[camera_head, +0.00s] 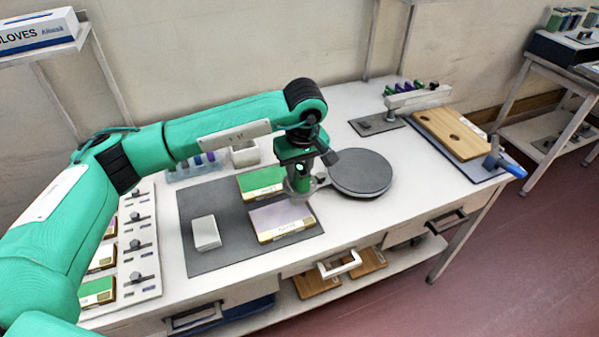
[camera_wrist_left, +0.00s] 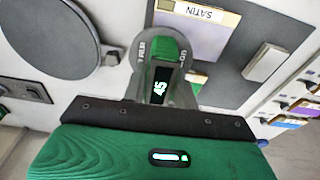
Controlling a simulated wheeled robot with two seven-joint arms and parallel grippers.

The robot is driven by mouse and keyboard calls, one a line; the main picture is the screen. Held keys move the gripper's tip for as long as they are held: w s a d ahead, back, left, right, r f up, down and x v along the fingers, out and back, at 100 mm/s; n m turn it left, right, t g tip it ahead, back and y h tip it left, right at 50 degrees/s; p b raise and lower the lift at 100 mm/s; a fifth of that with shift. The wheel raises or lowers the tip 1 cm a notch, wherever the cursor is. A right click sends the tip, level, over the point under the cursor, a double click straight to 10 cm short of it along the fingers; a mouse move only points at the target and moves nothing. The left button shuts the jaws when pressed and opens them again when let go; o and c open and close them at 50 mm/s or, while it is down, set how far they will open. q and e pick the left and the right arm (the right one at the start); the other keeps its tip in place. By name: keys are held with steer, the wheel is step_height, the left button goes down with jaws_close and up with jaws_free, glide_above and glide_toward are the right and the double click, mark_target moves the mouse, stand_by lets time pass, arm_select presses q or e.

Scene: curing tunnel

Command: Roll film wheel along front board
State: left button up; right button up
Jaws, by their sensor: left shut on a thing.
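My left gripper (camera_head: 301,170) points down over the bench and is shut on the film wheel (camera_head: 299,187), a grey disc with a green middle. The wheel also shows in the left wrist view (camera_wrist_left: 141,52), with "FILM" printed on its face. The front board (camera_head: 284,220) is lilac with a wooden edge and lies on a dark mat (camera_head: 222,250). In the wrist view the board (camera_wrist_left: 200,40) bears a "SATIN" label. The wheel is at the board's far right corner; I cannot tell whether it touches. My right gripper is not in view.
A green board (camera_head: 262,181) lies behind the lilac one. A round dark plate (camera_head: 360,173) is close on the wheel's right. A small white block (camera_head: 206,233) sits on the mat's left. A white rack (camera_head: 138,240) stands left, a wooden board (camera_head: 450,134) far right.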

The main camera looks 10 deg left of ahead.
arm_select(q)
steer(key=shift+r+p, duration=0.5)
steer(key=shift+r, duration=1.9)
